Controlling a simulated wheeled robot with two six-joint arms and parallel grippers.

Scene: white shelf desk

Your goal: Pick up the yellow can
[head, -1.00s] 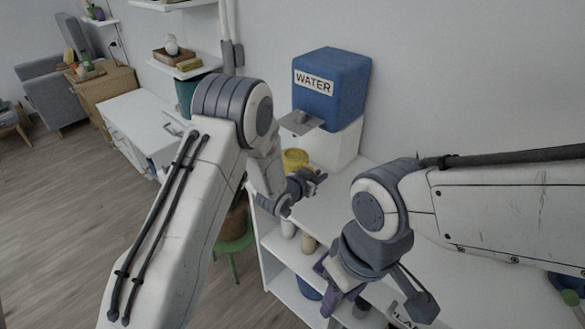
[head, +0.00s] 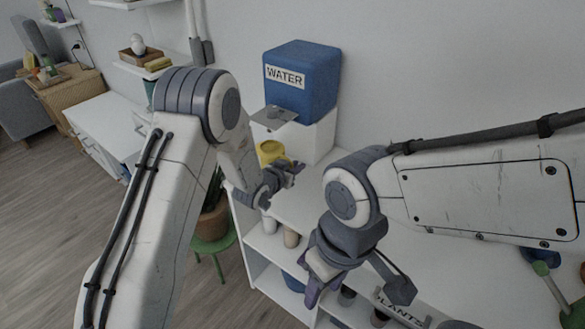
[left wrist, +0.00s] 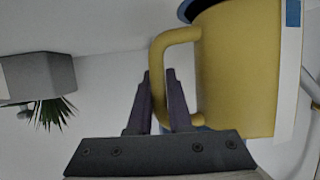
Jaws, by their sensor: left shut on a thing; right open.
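The yellow can (head: 270,152) stands below the water dispenser at the back of the white desk, partly hidden by my left gripper in the head view. In the left wrist view the can (left wrist: 237,70) is large, with a curved handle on its left side. My left gripper (head: 292,170) is shut on this handle, with one finger on each side of it (left wrist: 160,105). From these views I cannot tell whether the can touches the desk. My right gripper (head: 357,294) is open and empty, low in front of the desk's shelves.
A blue water dispenser (head: 318,75) with a metal spout plate (head: 274,118) is above the can. A potted plant (head: 212,222) stands on a green stool (head: 212,244) left of the desk. Cups (head: 291,237) and a "PLANTS" label (head: 399,310) are on lower shelves. The desk top (head: 300,205) looks clear.

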